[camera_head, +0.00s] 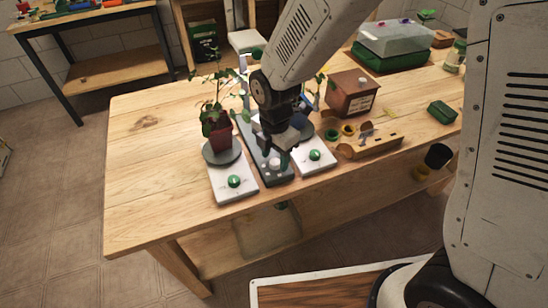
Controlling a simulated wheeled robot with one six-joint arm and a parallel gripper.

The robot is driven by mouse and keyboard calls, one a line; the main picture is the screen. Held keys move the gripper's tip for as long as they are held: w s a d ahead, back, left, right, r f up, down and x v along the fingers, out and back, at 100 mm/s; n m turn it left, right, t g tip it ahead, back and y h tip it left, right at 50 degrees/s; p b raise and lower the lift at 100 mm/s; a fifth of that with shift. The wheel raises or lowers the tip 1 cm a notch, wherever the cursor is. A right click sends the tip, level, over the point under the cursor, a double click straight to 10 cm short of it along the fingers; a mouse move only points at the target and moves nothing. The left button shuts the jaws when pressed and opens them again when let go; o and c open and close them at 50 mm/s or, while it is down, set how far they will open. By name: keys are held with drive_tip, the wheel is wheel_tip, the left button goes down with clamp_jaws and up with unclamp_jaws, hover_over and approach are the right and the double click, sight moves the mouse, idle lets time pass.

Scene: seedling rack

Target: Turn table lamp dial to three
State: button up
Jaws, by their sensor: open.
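A long dark grey base (249,143) on the table, probably the table lamp's, runs between two white devices. A pale round knob (273,165) sits at its near end; I cannot read its setting. The left white device (228,190) has a green dial (234,181). The right white device (325,163) has another green dial (315,154). My gripper (280,158) points down, open, over the near end of the grey base, close to the knob. I cannot tell whether it touches the knob. My arm hides the base's far part and any lamp head.
A potted plant (219,136) stands on the left device's round plate. The wooden table (150,155) is clear at left.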

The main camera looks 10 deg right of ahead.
drive_tip(key=shift+f, duration=0.65)
